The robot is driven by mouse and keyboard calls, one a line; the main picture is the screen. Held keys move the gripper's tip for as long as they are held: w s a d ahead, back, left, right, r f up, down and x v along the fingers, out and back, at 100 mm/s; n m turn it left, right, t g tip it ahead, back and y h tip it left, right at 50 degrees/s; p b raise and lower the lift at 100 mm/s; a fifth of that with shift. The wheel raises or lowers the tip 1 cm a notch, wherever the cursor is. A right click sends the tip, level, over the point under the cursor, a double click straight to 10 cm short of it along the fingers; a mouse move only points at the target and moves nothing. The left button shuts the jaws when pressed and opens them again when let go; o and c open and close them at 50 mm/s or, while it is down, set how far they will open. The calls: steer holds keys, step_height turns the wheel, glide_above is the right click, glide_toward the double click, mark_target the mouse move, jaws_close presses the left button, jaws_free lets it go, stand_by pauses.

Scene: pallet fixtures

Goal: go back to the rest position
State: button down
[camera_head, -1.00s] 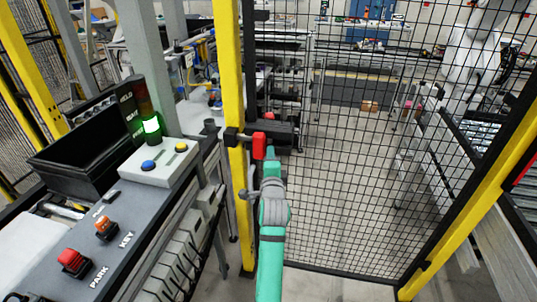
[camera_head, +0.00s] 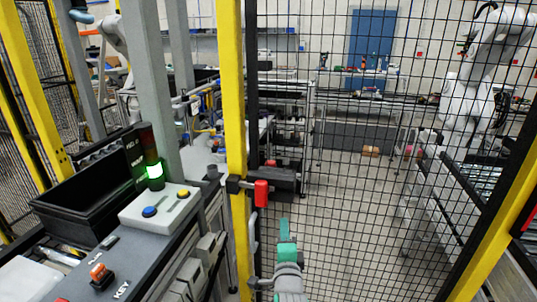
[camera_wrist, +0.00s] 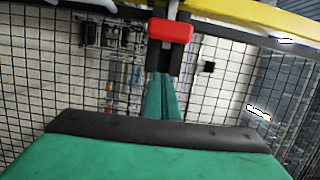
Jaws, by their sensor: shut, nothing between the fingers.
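My gripper (camera_head: 285,230) points forward at the mesh gate, at the lower middle of the head view. Its green fingers (camera_wrist: 163,98) are together and empty in the wrist view. A red latch handle (camera_head: 261,193) sits on a black bolt at the yellow post, above and left of my fingertips. The red handle also shows in the wrist view (camera_wrist: 171,30), beyond the fingertips. I see a gap between fingertips and handle in the head view.
The yellow post (camera_head: 233,120) and the black mesh gate (camera_head: 380,215) stand in front of me. At left is a console with a white button box (camera_head: 160,207), a lit green lamp (camera_head: 154,171) and a black bin (camera_head: 85,200). A white robot arm (camera_head: 468,105) stands beyond the mesh.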

steer(key=s+a+f+n+g, duration=0.1)
steer(key=s+f+n, duration=0.4)
steer(key=s+f, duration=0.6)
steer(key=s+a+f+n, duration=0.2)
steer(key=s+f+n, duration=0.2)
steer(key=s+f, duration=0.7)
steer(key=s+a+r+n, duration=0.1)
steer(key=s+n, duration=0.3)
steer(key=s, duration=1)
steer(key=s+a+r+n+g, duration=0.1)
steer(key=s+n, duration=0.4)
steer(key=s, duration=0.9)
steer(key=shift+s+a+r+g+y, duration=0.35)
steer(key=shift+a+r, duration=0.15)
steer(key=shift+a, duration=0.45)
